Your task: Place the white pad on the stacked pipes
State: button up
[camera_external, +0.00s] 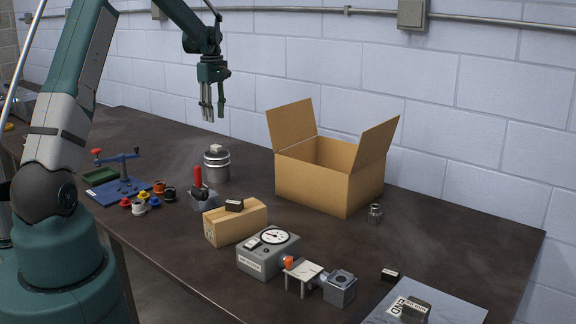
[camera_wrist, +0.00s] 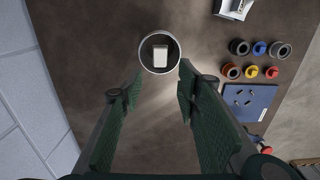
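A small whitish pad (camera_external: 216,148) rests on top of the silver stacked pipes (camera_external: 216,167), which stand upright on the dark table towards the back. In the wrist view the pad (camera_wrist: 160,53) sits within the round pipe rim (camera_wrist: 143,63), apart from the fingers. My gripper (camera_external: 211,115) hangs above the table, fingers pointing down, higher than the pad and close to it in the external view. In the wrist view my gripper (camera_wrist: 161,84) has its two green fingers spread with nothing between them. The pipes' lower part is hidden in the wrist view.
An open cardboard box (camera_external: 325,180) stands to the right of the pipes. A red-handled tool (camera_external: 198,182), a small carton (camera_external: 235,222) and a gauge unit (camera_external: 267,253) stand nearer the front. Several coloured rings (camera_external: 139,206) lie by a blue plate (camera_external: 121,188). A block wall is behind.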

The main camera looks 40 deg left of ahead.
jog(key=shift+d, duration=0.1)
dwell(0.4)
jog(key=s+d+r+m+t, duration=0.1)
jog(key=s+d+r+m, duration=0.2)
jog(key=s+d+r, duration=0.45)
jog(key=s+d+r+m+t, duration=0.1)
jog(key=s+d+r+m, duration=0.3)
jog(key=d, duration=0.6)
jog(key=s+d+r+m+t, duration=0.1)
jog(key=s+d+r+m, duration=0.1)
jog(key=s+d+r, duration=0.45)
jog(key=s+d+f+m+t, duration=0.2)
jog(key=s+d+m, duration=0.2)
jog(key=s+d, duration=0.5)
jog(key=s+d+f+m+t, duration=0.2)
jog(key=s+d+m, duration=0.3)
jog(key=s+d, duration=0.4)
jog(key=s, duration=0.5)
jog(key=shift+s+f, duration=0.2)
jog(key=shift+s, duration=0.15)
